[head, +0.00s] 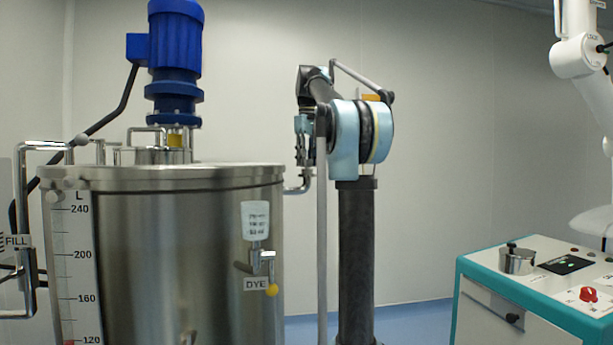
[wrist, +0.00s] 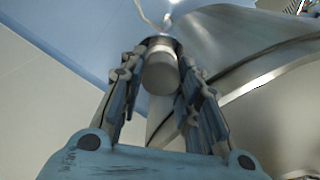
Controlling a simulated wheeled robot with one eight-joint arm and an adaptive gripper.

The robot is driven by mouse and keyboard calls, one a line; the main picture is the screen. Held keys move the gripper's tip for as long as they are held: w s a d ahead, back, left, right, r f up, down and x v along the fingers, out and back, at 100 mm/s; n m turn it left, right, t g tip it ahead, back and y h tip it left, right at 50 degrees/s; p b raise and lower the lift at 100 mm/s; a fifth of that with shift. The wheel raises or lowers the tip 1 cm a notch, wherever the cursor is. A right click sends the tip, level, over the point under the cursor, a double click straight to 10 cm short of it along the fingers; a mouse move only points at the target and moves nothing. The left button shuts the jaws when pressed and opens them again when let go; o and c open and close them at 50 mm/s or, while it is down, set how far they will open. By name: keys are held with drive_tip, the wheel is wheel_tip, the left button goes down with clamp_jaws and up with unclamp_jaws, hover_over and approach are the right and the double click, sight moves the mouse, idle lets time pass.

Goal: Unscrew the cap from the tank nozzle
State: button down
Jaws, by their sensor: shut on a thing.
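The steel tank (head: 175,250) stands at the left in the head view; its curved wall also shows in the wrist view (wrist: 225,50). A bent metal nozzle (head: 299,187) comes out of the tank's right side. My gripper (head: 304,160) is just above the nozzle's upturned end, fingers pointing down. In the wrist view my gripper (wrist: 160,62) is shut on the round grey cap (wrist: 162,78), one finger on each side. The cap is at the nozzle's end; whether its thread is still engaged cannot be told. In the head view the fingers hide the cap.
A blue motor (head: 175,55) stands on the tank lid. A dye cup (head: 256,220) and valve are on the tank's front. A teal-edged control cabinet (head: 530,310) is at the right.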

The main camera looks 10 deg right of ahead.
drive_tip(key=shift+r, duration=3.4)
